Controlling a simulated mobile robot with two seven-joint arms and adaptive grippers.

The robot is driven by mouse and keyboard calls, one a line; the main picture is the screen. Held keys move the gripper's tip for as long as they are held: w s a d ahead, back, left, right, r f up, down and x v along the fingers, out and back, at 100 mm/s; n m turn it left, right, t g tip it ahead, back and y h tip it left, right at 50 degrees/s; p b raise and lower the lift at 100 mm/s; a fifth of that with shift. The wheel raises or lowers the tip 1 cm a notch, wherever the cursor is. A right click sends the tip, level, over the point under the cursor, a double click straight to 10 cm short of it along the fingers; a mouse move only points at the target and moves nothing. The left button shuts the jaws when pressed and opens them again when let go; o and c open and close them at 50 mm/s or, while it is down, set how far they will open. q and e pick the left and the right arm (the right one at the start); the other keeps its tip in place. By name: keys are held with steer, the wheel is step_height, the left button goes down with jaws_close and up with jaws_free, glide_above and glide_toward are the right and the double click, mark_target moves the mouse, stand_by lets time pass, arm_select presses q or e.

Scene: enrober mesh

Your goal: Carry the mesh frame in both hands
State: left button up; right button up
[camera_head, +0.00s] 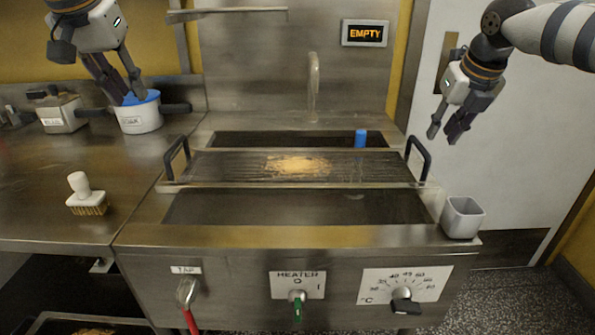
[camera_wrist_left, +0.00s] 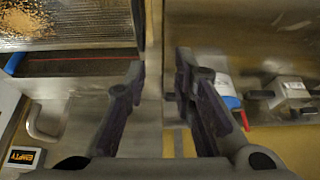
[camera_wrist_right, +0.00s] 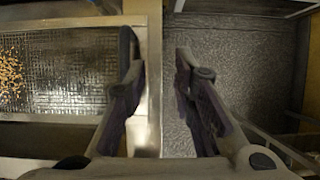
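The mesh frame (camera_head: 235,168) lies across the steel basin, with crumbs (camera_head: 297,165) on its middle. Its black left handle (camera_head: 177,157) and right handle (camera_head: 418,158) stand upright at its ends. My left gripper (camera_head: 130,91) is open and empty, up and left of the left handle, in front of the blue-topped pot in the picture. In the left wrist view the mesh (camera_wrist_left: 65,22) shows at the upper left. My right gripper (camera_head: 446,132) is open and empty, up and right of the right handle. That handle (camera_wrist_right: 126,50) shows beside one finger in the right wrist view.
A brush (camera_head: 86,196) lies nearer. A grey cup (camera_head: 462,217) stands at the basin's right front corner. A tap (camera_head: 313,85) rises behind, under an "EMPTY" sign (camera_head: 365,33).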

steer(key=v, duration=1.2)
